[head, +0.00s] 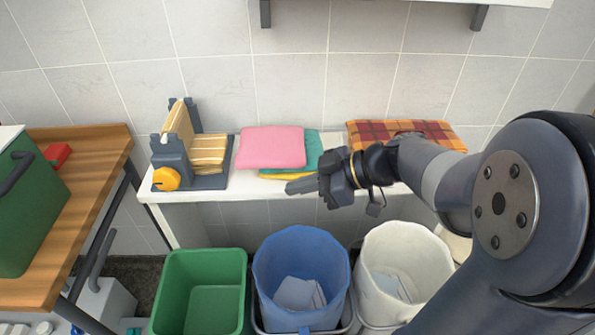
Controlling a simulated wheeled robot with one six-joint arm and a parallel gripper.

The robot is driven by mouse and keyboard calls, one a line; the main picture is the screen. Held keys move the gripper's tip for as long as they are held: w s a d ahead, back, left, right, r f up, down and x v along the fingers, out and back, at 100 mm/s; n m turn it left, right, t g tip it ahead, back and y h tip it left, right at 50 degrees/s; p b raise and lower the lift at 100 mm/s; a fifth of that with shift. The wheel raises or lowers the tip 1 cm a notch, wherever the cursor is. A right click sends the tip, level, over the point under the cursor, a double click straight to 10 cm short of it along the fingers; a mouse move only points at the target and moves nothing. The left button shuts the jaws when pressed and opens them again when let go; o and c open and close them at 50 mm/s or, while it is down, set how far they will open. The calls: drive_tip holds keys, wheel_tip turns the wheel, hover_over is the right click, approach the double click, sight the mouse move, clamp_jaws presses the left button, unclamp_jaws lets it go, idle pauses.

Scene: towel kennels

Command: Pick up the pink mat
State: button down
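The pink mat (271,147) lies flat on top of a small stack on the white shelf. A teal mat (308,152) and a yellow edge (280,176) show beneath it. My gripper (298,186) reaches in from the right and points left. In the picture its tip sits just below the front right of the stack, apart from the pink mat. I see no cloth in it, and the view does not show whether its fingers are apart.
An orange plaid cloth (403,133) lies to the right. Below stand a green bin (172,290), a blue bin (300,245) and a white bin (405,237). A wooden table (88,180) with a green box (28,215) is at left.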

drive_tip(key=shift+s, duration=1.1)
drive_tip(key=c, duration=2.1)
unclamp_jaws()
drive_tip(key=shift+c, duration=0.2)
drive_tip(key=o, duration=1.7)
drive_tip(key=shift+d, duration=0.15)
